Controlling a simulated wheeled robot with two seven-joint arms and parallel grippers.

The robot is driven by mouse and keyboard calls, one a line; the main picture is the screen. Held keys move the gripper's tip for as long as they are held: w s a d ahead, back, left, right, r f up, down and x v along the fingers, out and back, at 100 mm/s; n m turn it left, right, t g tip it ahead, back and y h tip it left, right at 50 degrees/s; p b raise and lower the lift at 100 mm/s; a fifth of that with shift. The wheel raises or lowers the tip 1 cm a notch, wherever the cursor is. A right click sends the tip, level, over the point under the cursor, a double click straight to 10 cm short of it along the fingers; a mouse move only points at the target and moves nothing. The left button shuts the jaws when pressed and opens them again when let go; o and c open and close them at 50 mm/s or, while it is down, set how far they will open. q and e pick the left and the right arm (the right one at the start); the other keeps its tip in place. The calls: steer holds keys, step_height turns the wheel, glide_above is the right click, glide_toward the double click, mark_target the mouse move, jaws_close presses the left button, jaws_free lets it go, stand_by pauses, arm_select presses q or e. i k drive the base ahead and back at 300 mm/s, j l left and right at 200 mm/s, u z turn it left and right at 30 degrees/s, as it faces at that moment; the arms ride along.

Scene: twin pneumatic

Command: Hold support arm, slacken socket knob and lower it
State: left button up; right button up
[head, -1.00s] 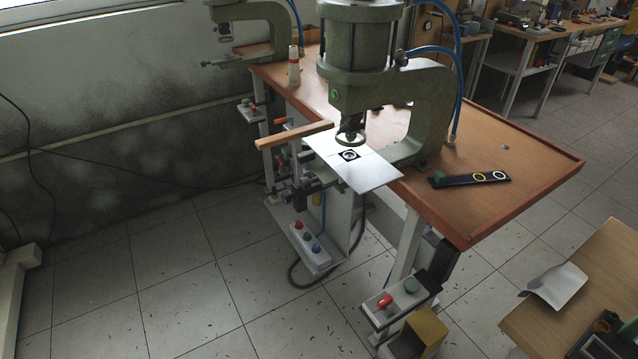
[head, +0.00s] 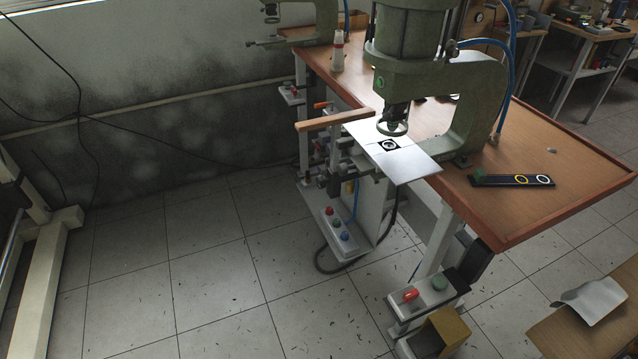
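A green pneumatic press (head: 470,85) stands on the wooden workbench (head: 530,215). A flat white plate (head: 415,165) with a dark-framed ring sits below its head and juts past the bench's front edge. A wooden bar (head: 332,121) sticks out to the left beside the plate. Under it, a metal bracket assembly (head: 333,180) hangs at the bench front, with a small orange handle (head: 322,105) behind the bar. I cannot tell for certain which part is the support arm or the socket knob; both are small or partly hidden here. Neither of my grippers is in view.
A low box with red, green and blue buttons (head: 336,224) and one with a red knob and green button (head: 425,293) stand before the bench. A second press (head: 295,25) is behind. A paper-topped table (head: 592,300) is at lower right. The tiled floor at left is open.

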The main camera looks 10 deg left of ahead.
mark_target(321, 182)
steer(key=z, duration=0.6)
steer(key=i+j+z, duration=0.1)
steer(key=j+z, duration=0.3)
steer(key=i+j+z, duration=0.1)
steer(key=j+z, duration=1)
